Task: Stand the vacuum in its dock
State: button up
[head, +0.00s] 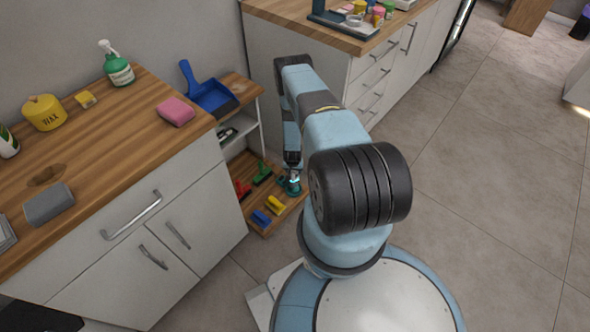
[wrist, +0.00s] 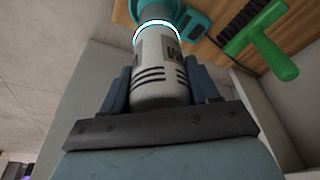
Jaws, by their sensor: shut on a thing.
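The vacuum (wrist: 160,55) is a white-grey cylinder with dark slots, a glowing ring and a teal end. My gripper (wrist: 158,85) is shut around its body in the wrist view. In the head view my gripper (head: 291,160) points down over the low wooden shelf, and the vacuum's teal end (head: 294,187) shows just below it. A teal piece (wrist: 195,22) lies beside the glowing ring in the wrist view; I cannot tell whether it is the dock or part of the vacuum.
A green brush (head: 262,172), a red brush (head: 242,189), a yellow brush (head: 275,204) and a blue brush (head: 261,217) lie on the low shelf (head: 266,230). A blue dustpan (head: 209,95) lies above. White cabinets flank the shelf. The floor (head: 480,180) at right is clear.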

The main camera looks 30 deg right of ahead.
jog(key=shift+f, duration=0.45)
dwell(0.4)
jog(key=o, duration=1)
jog(key=shift+c, duration=0.2)
jog(key=shift+v, duration=5.55)
jog(key=shift+s, duration=0.1)
